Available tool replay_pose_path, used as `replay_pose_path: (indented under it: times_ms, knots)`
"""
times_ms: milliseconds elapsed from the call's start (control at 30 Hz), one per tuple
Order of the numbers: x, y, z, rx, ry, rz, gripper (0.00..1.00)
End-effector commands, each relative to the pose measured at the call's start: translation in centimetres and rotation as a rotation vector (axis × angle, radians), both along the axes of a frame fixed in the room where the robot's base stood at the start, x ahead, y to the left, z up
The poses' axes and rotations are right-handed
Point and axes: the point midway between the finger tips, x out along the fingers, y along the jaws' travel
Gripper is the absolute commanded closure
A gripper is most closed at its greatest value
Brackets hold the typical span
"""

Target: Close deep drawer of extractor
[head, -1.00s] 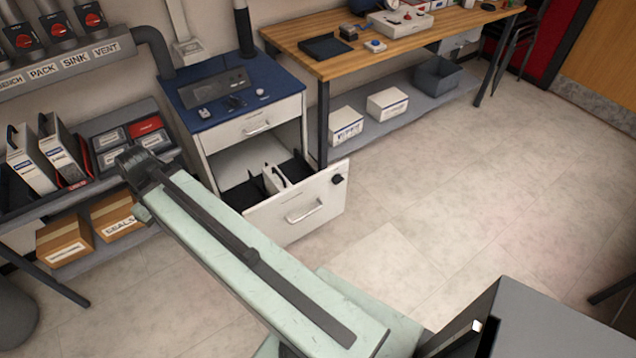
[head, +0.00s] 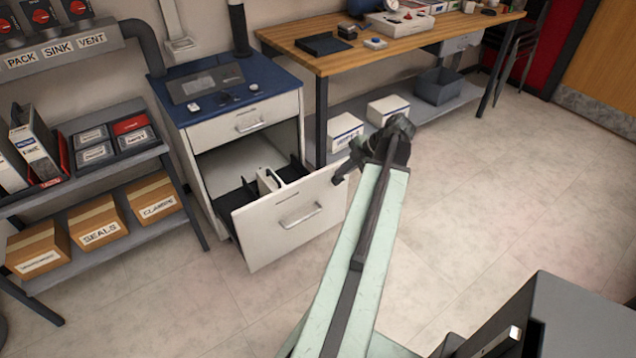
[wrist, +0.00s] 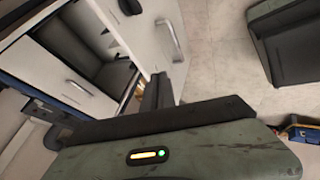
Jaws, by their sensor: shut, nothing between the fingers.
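The extractor (head: 193,180) is a white cabinet with a blue top. Its deep lower drawer (head: 262,238) is pulled well out, with a bar handle (head: 301,217) on its white front and a divided dark interior. The drawer front also shows in the wrist view (wrist: 148,22). My gripper (head: 346,168) is at the right end of the drawer front, close to its upper right corner; whether it touches is unclear. In the wrist view my gripper (wrist: 158,90) is shut and empty beside the drawer front. My arm hides part of the floor right of the drawer.
The upper drawer (head: 240,123) is shut. A shelf unit (head: 190,212) with boxes stands at the left. A wooden workbench (head: 390,45) with a lower shelf stands right of the extractor. The floor (head: 500,190) to the right is open.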

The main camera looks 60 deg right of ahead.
Motion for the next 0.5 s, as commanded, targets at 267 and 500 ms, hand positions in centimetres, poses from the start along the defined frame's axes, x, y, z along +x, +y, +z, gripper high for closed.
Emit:
replay_pose_path:
  times_ms: [267, 500]
  knots:
    - [2.1, 0.7, -3.7, 0.0, 0.002, 0.002, 1.0]
    - [5.2, 1.6, -8.0, 0.0, 0.003, 0.001, 1.0]
